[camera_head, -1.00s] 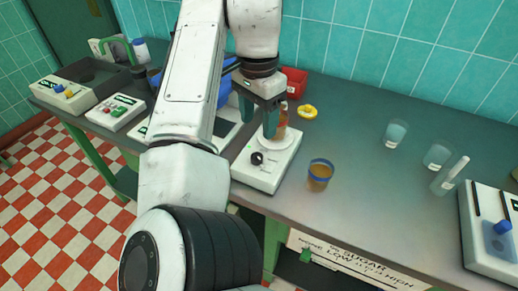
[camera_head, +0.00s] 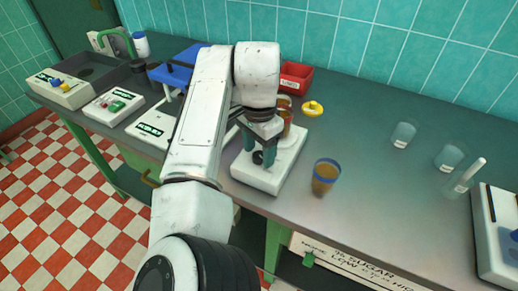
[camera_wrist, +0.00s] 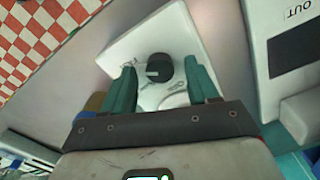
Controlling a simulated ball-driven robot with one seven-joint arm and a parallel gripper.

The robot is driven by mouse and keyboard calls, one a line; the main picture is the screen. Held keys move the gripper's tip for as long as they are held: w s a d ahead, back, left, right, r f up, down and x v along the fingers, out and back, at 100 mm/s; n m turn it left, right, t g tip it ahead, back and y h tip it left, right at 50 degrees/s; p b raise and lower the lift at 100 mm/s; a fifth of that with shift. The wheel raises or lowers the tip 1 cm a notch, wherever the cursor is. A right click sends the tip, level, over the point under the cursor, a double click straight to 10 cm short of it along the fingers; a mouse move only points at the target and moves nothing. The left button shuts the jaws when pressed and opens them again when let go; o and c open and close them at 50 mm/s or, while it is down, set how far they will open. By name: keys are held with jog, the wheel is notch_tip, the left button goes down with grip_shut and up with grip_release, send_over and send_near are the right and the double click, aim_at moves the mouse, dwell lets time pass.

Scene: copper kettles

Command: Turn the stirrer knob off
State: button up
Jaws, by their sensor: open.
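The stirrer (camera_head: 288,160) is a white box on the bench with a black knob on its front part. The knob (camera_wrist: 159,67) shows in the wrist view, round and dark with a pale pointer mark on it. My gripper (camera_head: 263,156) is over the front of the stirrer, pointing down, its green fingers apart. In the wrist view my gripper (camera_wrist: 163,85) has one finger on each side of the knob, with gaps between. I cannot tell whether the fingertips are down at the knob's height. An amber vessel stands at the back of the stirrer, partly hidden by my arm.
A blue-rimmed cup of brown liquid (camera_head: 325,176) stands close to the right of the stirrer. A yellow ring-like item (camera_head: 312,108) and a red bin (camera_head: 295,78) are behind. Glass beakers (camera_head: 403,134) stand farther right. A white scale (camera_head: 153,127) is to the left.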

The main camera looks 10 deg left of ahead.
jog(key=shift+f, duration=0.3)
jog(key=shift+c, duration=0.3)
jog(key=c, duration=1)
